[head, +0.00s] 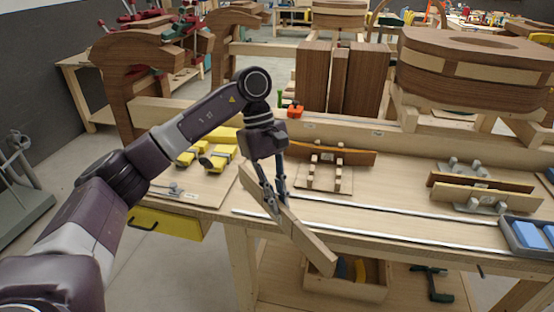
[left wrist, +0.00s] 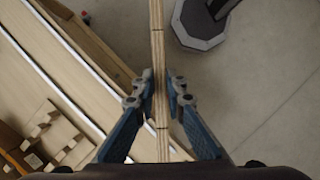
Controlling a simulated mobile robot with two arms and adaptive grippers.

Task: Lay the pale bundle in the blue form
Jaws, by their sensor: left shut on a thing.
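The pale bundle (head: 312,248) is a long, thin stack of light wood strips. My left gripper (head: 275,198) is shut on it near its middle and holds it tilted over the bench's front edge, the near end reaching past the edge. In the left wrist view the bundle (left wrist: 157,45) runs straight between the fingers of the left gripper (left wrist: 157,95), edge-on. A grey tray with blue blocks (head: 530,235) is at the bench's right end, cut off by the frame; I cannot tell whether it is the blue form. My right gripper is out of view.
The bench (head: 390,225) carries a peg board (head: 325,178) with a brown strip behind it, grey peg forms with strips (head: 485,197) at right, and yellow clamps (head: 217,157) at left. Stacked brown wooden blocks (head: 340,78) stand behind. The bench's front middle is mostly clear.

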